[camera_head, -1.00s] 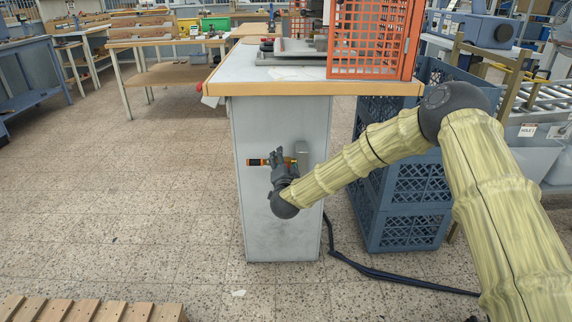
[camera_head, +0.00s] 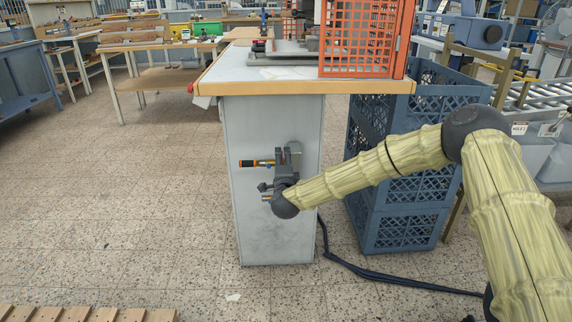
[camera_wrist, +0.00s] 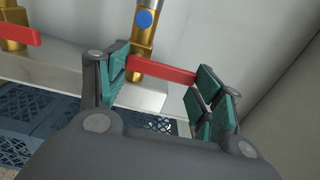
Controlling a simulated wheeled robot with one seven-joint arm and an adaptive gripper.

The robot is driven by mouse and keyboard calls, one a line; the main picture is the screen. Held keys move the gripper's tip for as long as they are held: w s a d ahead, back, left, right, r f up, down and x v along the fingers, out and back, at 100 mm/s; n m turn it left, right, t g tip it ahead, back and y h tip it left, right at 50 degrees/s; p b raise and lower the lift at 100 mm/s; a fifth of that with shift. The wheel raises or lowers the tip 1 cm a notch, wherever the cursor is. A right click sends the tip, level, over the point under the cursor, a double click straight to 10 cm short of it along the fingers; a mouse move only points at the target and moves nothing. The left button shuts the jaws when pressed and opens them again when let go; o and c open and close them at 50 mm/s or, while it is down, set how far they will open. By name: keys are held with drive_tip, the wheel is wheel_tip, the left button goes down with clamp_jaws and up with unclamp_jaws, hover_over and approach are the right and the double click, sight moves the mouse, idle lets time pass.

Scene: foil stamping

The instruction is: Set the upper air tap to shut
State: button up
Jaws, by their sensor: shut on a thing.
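The upper air tap (camera_head: 257,163) is on the grey side panel under the bench, with an orange and black end pointing left. In the wrist view its brass body (camera_wrist: 144,38) carries a blue dot, and its red lever (camera_wrist: 165,70) lies roughly across the pipe. My gripper (camera_head: 288,150) is at this tap, hiding much of it in the head view.
The bench top (camera_head: 240,85) overhangs the panel, with an orange mesh guard (camera_head: 362,40) on it. Stacked blue crates (camera_head: 405,220) stand right of the panel, near my arm. A dark hose (camera_head: 385,277) lies on the floor. The floor to the left is open.

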idle(0.4)
drive_tip(key=o, duration=1)
drive_tip(key=s, duration=1.2)
